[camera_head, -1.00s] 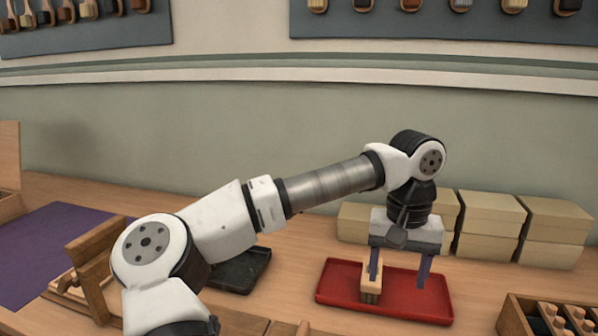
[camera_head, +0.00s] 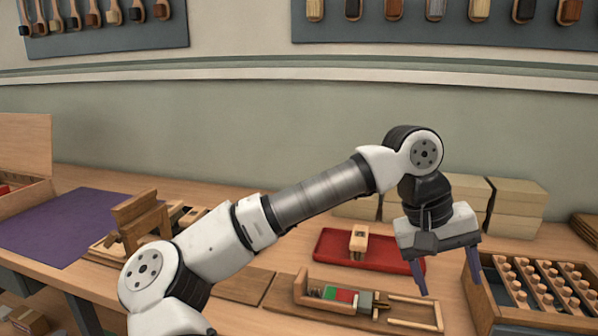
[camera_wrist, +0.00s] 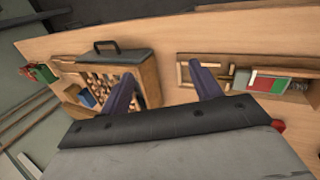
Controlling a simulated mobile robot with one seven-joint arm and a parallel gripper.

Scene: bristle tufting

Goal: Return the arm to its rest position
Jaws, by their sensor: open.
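My gripper (camera_head: 447,278) is open and empty in the head view, pointing down above the bench at the right. It hangs in the air between the red tray and the compartmented wooden box. In the wrist view its two purple fingers (camera_wrist: 165,90) are spread apart with nothing between them. My arm reaches across the head view from lower left to upper right. A light wooden block (camera_head: 358,243) stands on the red tray (camera_head: 327,250), apart from my gripper.
A wooden box of pegs (camera_head: 480,303) stands right of my gripper. A wooden fixture (camera_head: 300,290) with green and red parts lies at the front. Cream boxes (camera_head: 515,205) are stacked behind. A purple mat (camera_head: 60,225) and a wooden stand (camera_head: 140,225) are at left.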

